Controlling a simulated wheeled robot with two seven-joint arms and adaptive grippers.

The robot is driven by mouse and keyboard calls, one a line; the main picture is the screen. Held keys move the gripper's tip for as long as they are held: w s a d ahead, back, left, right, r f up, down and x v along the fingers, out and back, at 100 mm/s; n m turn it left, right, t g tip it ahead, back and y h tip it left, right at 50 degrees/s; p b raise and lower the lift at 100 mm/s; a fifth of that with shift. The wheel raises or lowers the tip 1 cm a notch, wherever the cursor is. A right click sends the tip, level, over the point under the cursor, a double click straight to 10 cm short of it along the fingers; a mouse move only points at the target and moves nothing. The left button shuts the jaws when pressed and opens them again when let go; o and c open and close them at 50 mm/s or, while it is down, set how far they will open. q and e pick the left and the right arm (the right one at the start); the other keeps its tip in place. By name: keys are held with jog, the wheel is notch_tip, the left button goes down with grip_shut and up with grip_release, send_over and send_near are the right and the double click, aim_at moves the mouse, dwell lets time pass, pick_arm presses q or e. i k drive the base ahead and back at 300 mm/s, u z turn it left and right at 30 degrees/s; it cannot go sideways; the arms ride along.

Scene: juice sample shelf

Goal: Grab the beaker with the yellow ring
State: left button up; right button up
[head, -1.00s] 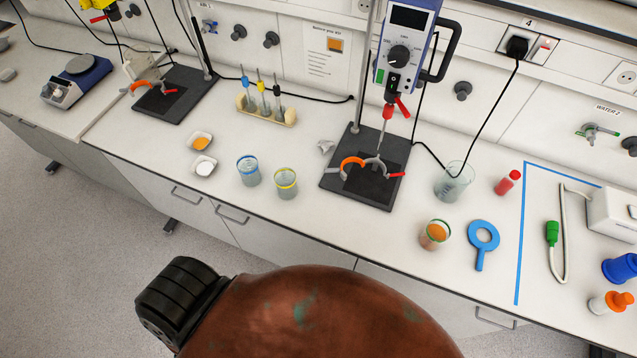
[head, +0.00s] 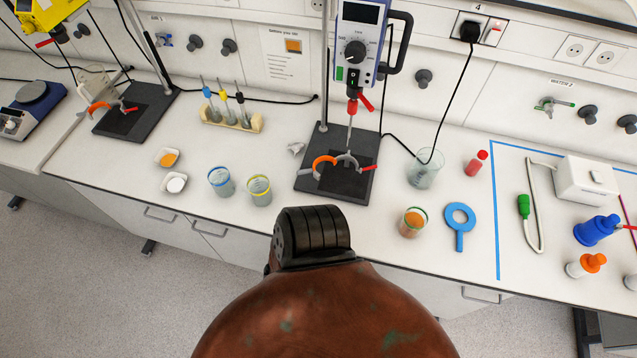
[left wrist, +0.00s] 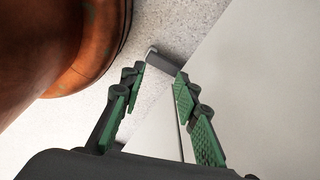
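The beaker with the yellow ring (head: 259,191) stands upright on the white bench near its front edge. It is clear glass with a yellow band at the rim. A similar beaker with a blue ring (head: 221,183) stands just to its left, a small gap apart. My left gripper shows only in the left wrist view (left wrist: 159,78). Its two fingers with green pads are apart, with nothing between them. Pale floor and a white surface lie beyond them. No beaker shows in that view. My right gripper is in neither view.
A dark stand base (head: 325,187) with an orange clamp is right of the beakers. Two small dishes are to their left (head: 174,184) and a test-tube rack (head: 232,119) behind.

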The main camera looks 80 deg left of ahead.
aim_at(259, 187)
jog(key=z, duration=0.7)
jog(key=k, duration=2.3)
jog(key=u, duration=2.65)
